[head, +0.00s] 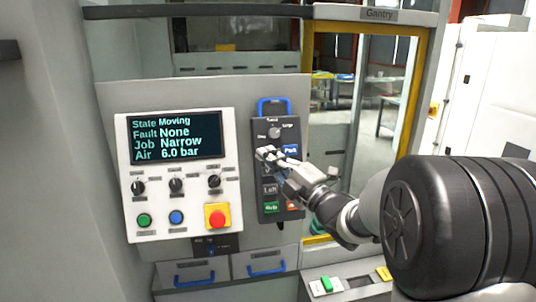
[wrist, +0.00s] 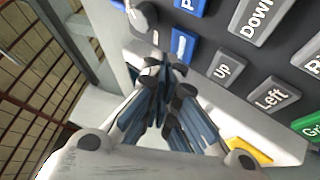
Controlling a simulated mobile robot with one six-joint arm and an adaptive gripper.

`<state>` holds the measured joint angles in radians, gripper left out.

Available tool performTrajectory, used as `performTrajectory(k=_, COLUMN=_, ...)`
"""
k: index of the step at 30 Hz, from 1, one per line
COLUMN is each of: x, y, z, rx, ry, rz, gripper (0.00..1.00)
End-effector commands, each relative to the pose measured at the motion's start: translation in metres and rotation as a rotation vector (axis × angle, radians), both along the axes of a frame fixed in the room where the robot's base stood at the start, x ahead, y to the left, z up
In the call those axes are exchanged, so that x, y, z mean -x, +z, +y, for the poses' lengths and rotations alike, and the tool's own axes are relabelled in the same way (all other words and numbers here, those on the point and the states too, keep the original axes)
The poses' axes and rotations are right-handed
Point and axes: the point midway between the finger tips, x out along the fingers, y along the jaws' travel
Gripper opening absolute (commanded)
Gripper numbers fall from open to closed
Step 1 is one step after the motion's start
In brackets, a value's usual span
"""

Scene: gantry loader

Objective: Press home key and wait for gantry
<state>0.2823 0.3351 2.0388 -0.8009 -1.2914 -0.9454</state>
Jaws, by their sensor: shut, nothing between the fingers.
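My gripper (head: 267,154) is shut and empty at the left part of the dark key pendant (head: 262,128). In the wrist view its fingertips (wrist: 163,72) are close to a blue key (wrist: 184,46), whose label I cannot read. The fingers partly cover that area, and I cannot tell whether they touch the key. In the head view the gripper hides the keys there. The screen (head: 175,137) reads State Moving, Fault None, Job Narrow, Air 6.0 bar. The gantry itself cannot be made out behind the window (head: 345,120).
A blue Park key (head: 291,150), a Left key (head: 270,189) and a green Grip key (head: 271,207) are close by. A red emergency button (head: 217,215) is on the white panel (head: 135,225). Blue-handled drawers (head: 265,262) are below. The yellow-edged window frame (head: 412,95) stands at right.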

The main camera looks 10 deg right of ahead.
Motion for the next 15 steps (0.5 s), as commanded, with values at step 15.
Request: performTrajectory(k=15, x=0.03, y=0.011, z=0.0, rx=0.001, ry=-0.001, rz=-0.002, gripper=0.0)
